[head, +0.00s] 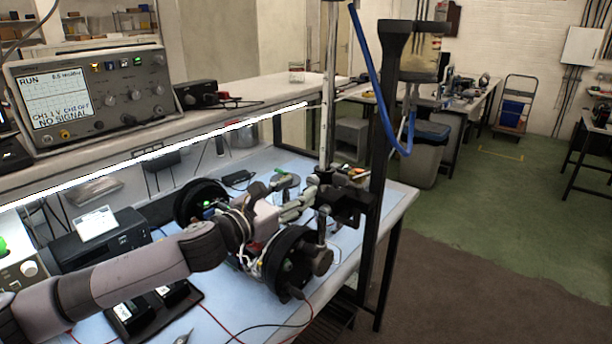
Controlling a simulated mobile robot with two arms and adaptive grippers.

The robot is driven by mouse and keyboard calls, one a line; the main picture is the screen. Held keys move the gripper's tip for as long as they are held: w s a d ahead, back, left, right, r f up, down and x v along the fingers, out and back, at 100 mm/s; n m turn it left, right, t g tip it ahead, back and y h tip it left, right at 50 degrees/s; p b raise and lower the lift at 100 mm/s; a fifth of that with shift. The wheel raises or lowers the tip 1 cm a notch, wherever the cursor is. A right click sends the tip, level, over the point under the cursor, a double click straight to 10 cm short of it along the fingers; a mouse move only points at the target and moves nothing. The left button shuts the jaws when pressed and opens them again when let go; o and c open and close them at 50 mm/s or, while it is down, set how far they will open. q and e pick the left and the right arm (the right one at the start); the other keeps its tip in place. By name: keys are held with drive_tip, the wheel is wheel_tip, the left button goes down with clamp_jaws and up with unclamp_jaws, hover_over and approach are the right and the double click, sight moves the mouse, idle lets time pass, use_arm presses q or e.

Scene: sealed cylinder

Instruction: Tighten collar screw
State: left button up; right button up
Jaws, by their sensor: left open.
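My left gripper (303,202) reaches over the bench from the left. Its pale fingers are open, close to the black clamp (347,207) on the upright metal rod (330,110). Whether they touch it I cannot tell. A small metal knob (322,228) shows just below the fingertips, beside the clamp. No collar screw can be singled out for certain. A black round end piece (285,262) with wires stands below the gripper. A second black round piece (200,203) stands behind my arm. What lies between them is mostly hidden by my arm. My right gripper is not in view.
The light-blue bench top (270,165) is crowded. An oscilloscope (92,95) stands on the shelf, and a black box (100,238) sits below it. Red and black leads run along the front. A black upright (388,130) with a blue hose rises at the right edge.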

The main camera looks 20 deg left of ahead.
sight(310, 183)
use_arm(q)
drive_tip(key=shift+p+x, duration=0.4)
drive_tip(key=shift+x, duration=1.55)
drive_tip(key=shift+c, duration=0.4)
clamp_jaws()
